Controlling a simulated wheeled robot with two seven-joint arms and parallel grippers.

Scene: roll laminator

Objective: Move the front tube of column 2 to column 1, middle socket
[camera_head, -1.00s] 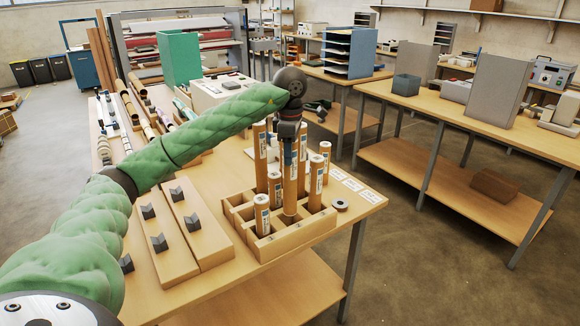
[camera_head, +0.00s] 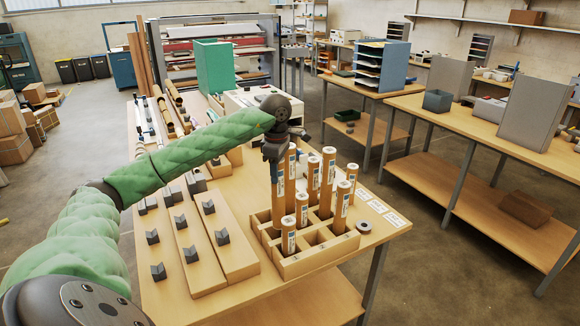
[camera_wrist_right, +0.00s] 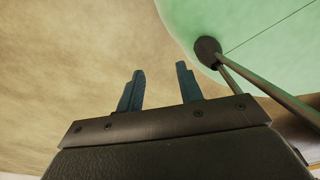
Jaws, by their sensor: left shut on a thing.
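The wooden tube rack (camera_head: 318,262) stands near the table's front right corner, holding several brown cardboard tubes with white labels. My left gripper (camera_head: 275,160) is shut on the upper end of a tall tube (camera_head: 277,200) at the rack's left column. This tube is nearly upright, and its lower end is at the left column's middle area, behind the short front-left tube (camera_head: 289,236). I cannot tell how deep it sits. A short tube (camera_head: 302,208) stands to its right. The front of column 2 looks empty. In the right wrist view my right gripper (camera_wrist_right: 160,90) is open and empty.
Wooden strips with dark V-blocks (camera_head: 208,207) lie left of the rack. A dark ring (camera_head: 363,227) lies at its right, near white cards (camera_head: 385,210). A green box (camera_head: 213,66) and the laminator (camera_head: 215,50) stand behind. Other taller tubes (camera_head: 328,180) crowd the rack's right side.

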